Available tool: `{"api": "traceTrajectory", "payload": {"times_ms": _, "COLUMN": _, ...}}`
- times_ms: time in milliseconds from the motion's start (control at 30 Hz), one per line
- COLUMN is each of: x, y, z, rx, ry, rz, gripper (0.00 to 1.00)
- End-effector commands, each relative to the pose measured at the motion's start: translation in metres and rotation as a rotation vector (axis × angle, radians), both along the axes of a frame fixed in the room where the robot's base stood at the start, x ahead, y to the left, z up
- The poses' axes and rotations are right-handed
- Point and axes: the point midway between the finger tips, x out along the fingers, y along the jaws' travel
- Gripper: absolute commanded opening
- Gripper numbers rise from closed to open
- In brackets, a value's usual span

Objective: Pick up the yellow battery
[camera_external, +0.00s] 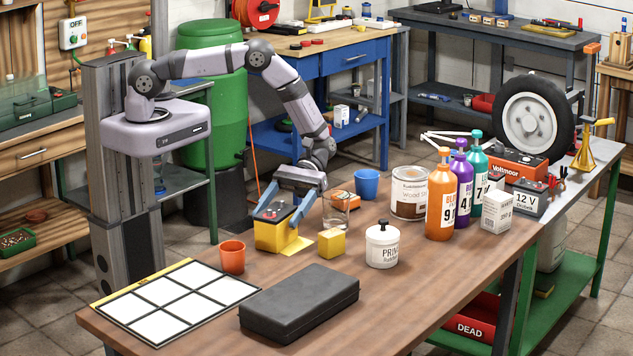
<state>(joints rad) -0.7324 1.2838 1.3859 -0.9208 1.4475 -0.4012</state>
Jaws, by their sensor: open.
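The yellow battery (276,237) has a dark top with red on it and stands near the far left edge of the wooden table. My gripper (279,217) is above it, pointing down, with its two blue fingers spread at the battery's upper part. The gripper is open. Whether either finger touches the battery cannot be told from this view. The battery's far side is hidden.
A yellow block (331,242), a clear glass (336,210) and an orange cup (232,257) stand close by. A black case (299,303) and a white-celled grid (177,301) lie nearer. A white jar (382,245) and several bottles stand right.

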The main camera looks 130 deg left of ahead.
Motion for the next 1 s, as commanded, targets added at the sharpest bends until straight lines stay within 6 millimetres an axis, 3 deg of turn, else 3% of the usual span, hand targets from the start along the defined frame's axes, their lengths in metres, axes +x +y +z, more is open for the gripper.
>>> {"api": "traceTrajectory", "payload": {"times_ms": 333, "x": 0.007, "y": -0.042, "z": -0.014, "rx": -0.002, "ry": 0.003, "rz": -0.002, "gripper": 0.73}}
{"api": "traceTrajectory", "payload": {"times_ms": 700, "x": 0.009, "y": -0.048, "z": -0.02, "rx": 0.0, "ry": 0.0, "rz": -0.001, "gripper": 0.73}}
{"api": "traceTrajectory", "payload": {"times_ms": 1000, "x": 0.009, "y": -0.048, "z": -0.019, "rx": 0.0, "ry": 0.001, "rz": -0.001, "gripper": 0.01}}
